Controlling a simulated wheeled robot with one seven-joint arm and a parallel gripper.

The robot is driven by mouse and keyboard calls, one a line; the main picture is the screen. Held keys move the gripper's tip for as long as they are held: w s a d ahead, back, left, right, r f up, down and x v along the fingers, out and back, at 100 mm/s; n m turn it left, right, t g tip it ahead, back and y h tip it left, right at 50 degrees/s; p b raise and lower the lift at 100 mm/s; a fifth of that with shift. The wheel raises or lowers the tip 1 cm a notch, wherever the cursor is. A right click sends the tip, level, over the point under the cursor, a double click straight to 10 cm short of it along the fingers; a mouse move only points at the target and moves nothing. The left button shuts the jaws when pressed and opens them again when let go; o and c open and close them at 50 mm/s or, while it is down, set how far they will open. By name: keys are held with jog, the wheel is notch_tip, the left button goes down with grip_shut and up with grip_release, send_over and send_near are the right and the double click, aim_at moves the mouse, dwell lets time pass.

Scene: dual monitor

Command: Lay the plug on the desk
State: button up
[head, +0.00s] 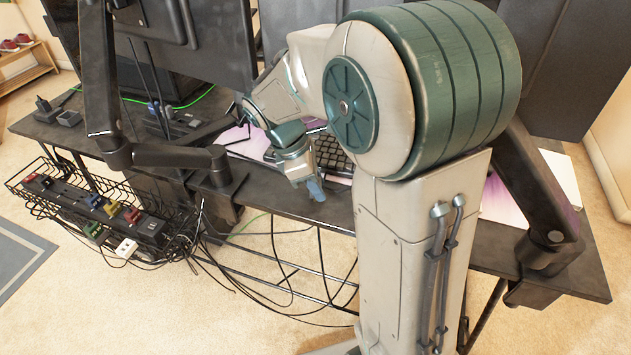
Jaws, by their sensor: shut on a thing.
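The dark desk (88,136) runs across the view behind my arm. My gripper (316,188) points down by the desk's back edge, in front of the black keyboard (332,152). Its jaws are shut on the plug, but the plug is too small and too covered by the fingers to make out clearly. I cannot tell whether it touches the desk. Several coloured plugs (112,208) sit in a power strip in the wire cable tray (60,213) at the left.
Monitor arms (165,155) and another monitor arm (545,215) clamp to the desk edge. Monitors (210,50) stand above it. Loose black cables (280,278) hang below the edge. Small black boxes (68,118) lie at the far left.

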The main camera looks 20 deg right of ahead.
jog(key=o, duration=1.1)
jog(key=shift+c, duration=0.2)
